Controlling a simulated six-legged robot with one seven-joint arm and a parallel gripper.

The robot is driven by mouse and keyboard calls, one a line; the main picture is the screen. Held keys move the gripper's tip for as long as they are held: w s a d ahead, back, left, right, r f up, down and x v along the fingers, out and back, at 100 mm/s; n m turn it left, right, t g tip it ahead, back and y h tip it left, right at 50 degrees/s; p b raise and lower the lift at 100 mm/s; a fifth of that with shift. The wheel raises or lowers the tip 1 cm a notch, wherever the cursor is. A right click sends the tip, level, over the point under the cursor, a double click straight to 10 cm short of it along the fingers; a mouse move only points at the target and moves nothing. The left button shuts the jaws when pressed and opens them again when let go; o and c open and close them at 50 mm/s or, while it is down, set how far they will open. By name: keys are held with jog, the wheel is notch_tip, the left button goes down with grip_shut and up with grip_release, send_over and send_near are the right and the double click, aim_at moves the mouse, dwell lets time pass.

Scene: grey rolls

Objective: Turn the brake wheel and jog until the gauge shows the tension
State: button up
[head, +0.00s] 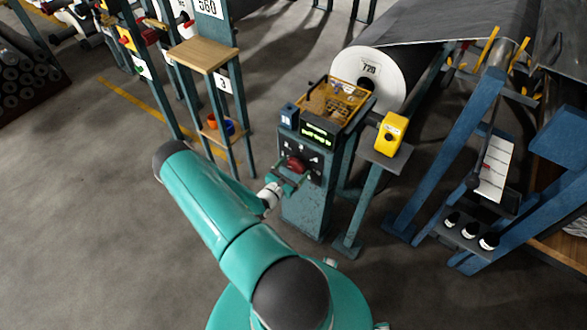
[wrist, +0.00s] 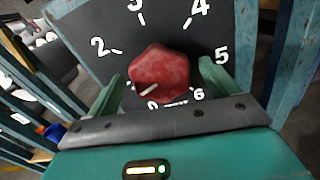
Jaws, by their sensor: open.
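The red brake wheel (head: 296,163) is on the front of a blue control stand. In the wrist view the red brake wheel (wrist: 160,72) sits on a dark dial plate with white numbers; 2 to 6 and a 0 show. A white mark on it points down and left. My gripper (wrist: 160,84) is open, with one green finger on each side of the wheel; I cannot tell whether they touch it. My gripper (head: 289,182) also shows at the stand in the head view. A lit display (head: 319,134) has green text too small to read.
A large roll (head: 368,78) marked 720 is behind. A blue frame with a wooden shelf (head: 203,55) stands to the left, and blue posts (head: 445,150) to the right. Left floor is clear.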

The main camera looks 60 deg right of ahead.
jog(key=w+a, duration=0.2)
jog(key=a, duration=1.1)
jog(key=shift+a, duration=0.2)
jog(key=w+a+r+m+g+y, duration=0.1)
jog(key=w+a+r+m+y, duration=0.25)
jog(key=r, duration=0.45)
jog(key=w+a+r+m+g+y, duration=0.1)
jog(key=w+a+r+m+y, duration=0.1)
jog(key=a+r+m, duration=0.5)
jog(key=w+a+r+m+g+y, duration=0.1)
jog(key=w+a+r+m+y, duration=0.15)
jog(key=r, duration=0.75)
jog(key=s+a+r+t+y, duration=0.2)
jog(key=a+r+t+y, duration=0.1)
jog(key=a+r, duration=0.4)
jog(key=s+a+r+m+t+y, duration=0.1)
jog(key=s+a+r+t+y, duration=0.1)
jog(key=a+r, duration=0.5)
jog(key=s+a+r+t+y, duration=0.2)
jog(key=a+r+t+y, duration=0.2)
jog(key=r, duration=0.5)
jog(key=a+t, duration=0.2)
jog(key=a, duration=0.1)
jog(key=shift+s+a+r+m+y, duration=0.2)
jog(key=shift+a+r+m+y, duration=0.1)
jog(key=shift+a+m+y, duration=0.1)
